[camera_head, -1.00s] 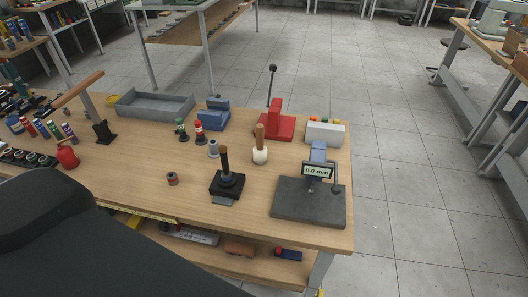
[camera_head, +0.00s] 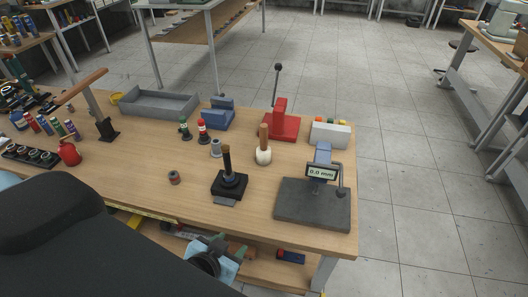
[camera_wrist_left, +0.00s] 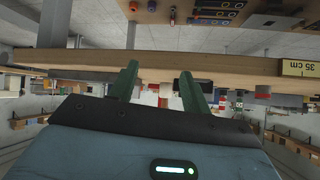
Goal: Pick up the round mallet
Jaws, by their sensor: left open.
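The round mallet (camera_head: 263,155) stands upright on the workbench, its pale round head down and its brown wooden handle up. It is between the black fixture with the dark upright handle and the red lever press. My left gripper (camera_head: 220,246) is low in front of the bench's front edge, below the top and well short of the mallet. In the left wrist view its two green fingers (camera_wrist_left: 158,78) are apart with nothing held between them. My right gripper is not in view.
The black fixture (camera_head: 229,186) stands in front of the mallet. The red press (camera_head: 282,124) is behind it, the grey gauge plate (camera_head: 312,204) to its right. A lower shelf holds items.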

